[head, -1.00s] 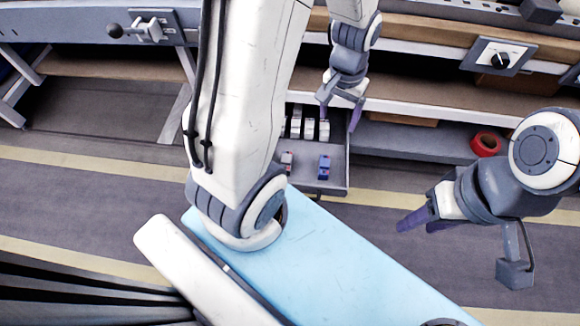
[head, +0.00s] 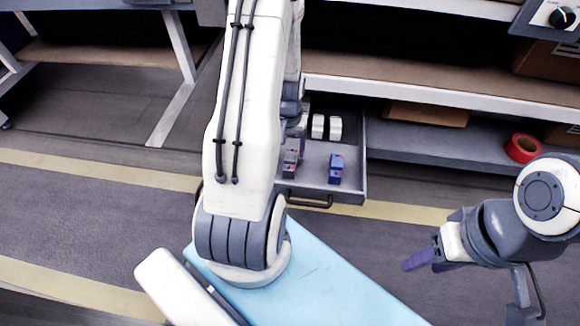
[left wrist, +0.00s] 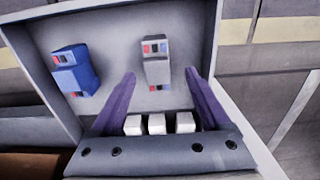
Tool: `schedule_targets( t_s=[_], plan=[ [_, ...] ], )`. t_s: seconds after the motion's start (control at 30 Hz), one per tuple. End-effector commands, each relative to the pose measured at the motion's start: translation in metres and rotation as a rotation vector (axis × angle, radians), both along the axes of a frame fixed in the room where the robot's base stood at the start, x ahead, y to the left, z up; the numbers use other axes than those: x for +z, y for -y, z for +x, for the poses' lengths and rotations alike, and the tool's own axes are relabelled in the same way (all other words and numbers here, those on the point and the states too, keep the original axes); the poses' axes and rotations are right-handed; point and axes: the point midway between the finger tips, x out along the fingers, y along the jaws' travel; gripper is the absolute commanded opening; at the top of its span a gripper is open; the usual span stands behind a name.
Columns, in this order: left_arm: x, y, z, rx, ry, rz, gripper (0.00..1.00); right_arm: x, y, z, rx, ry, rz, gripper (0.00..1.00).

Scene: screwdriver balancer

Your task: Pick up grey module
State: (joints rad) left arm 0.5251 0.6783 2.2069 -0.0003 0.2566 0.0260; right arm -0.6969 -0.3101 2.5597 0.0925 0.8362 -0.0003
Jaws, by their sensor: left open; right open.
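The grey module (left wrist: 157,62) lies on the floor of an open drawer (left wrist: 117,48) in the left wrist view, with red and blue ends. My left gripper (left wrist: 162,78) is open above the drawer, with its purple fingers on either side of the grey module's lower end in that view; I cannot tell the height gap. In the head view the grey module (head: 291,160) is partly behind my left arm, and the left gripper is mostly hidden there. My right gripper (head: 420,259) is open and empty, away from the drawer.
A blue module (left wrist: 76,71) lies beside the grey one. Several white blocks (left wrist: 157,124) sit at the drawer's back end. A shelf (head: 430,85) stands above and behind the drawer. A red tape roll (head: 523,148) lies on the lower shelf at right.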

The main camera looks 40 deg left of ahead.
Motion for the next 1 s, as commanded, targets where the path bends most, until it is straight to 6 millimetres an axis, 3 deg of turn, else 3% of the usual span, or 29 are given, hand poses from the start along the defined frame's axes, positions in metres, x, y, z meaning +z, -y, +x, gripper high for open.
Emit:
schedule_targets(
  t_s=[0.03,0.23,0.57,0.87,1.0],
  plan=[
    [-0.012,0.0,0.0,0.0,0.0,0.0,0.8,-0.009,0.0,0.0,0.0,0.0,0.0,0.47],
    [-0.021,0.001,0.001,-0.001,0.001,0.001,0.8,-0.016,0.0,0.0,0.0,0.0,0.0,0.47],
    [-0.063,0.003,0.003,0.0,-0.001,-0.001,0.8,-0.055,0.0,0.0,0.0,-0.001,-0.001,0.47],
    [-0.064,0.003,0.003,0.0,0.0,0.0,0.8,-0.055,0.0,0.0,0.0,0.0,0.0,0.47],
    [-0.064,0.003,0.003,-0.001,0.0,0.0,0.26,-0.055,0.0,0.0,0.0,0.0,0.0,0.47]
  ],
)
